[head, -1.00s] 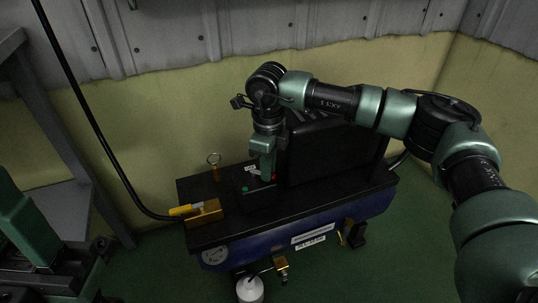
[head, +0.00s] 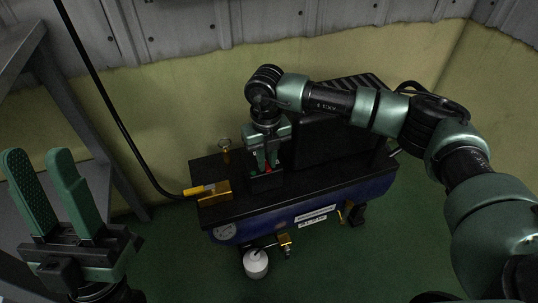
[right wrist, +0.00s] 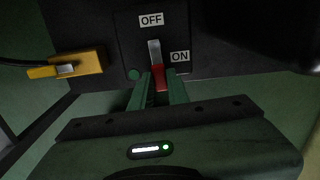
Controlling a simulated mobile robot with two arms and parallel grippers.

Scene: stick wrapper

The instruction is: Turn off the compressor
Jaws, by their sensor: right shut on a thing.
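The compressor has a blue tank (head: 345,204) under a black top plate and stands against the wall in the head view. Its black switch box (head: 262,184) carries a lever with a grey shaft and a red tip (right wrist: 157,78). In the right wrist view an OFF label (right wrist: 151,20) is above the lever and an ON label (right wrist: 180,57) is to its right. My right gripper (head: 266,161) points down over the box, shut on the red tip, its fingers partly hiding it. My left gripper (head: 38,160) is open and empty at the left, away from the compressor.
A yellow hose connector (head: 199,190) with a black hose sits at the plate's left end, and a ring-topped pin (head: 225,152) stands behind. A grey shelf frame (head: 82,115) is at left.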

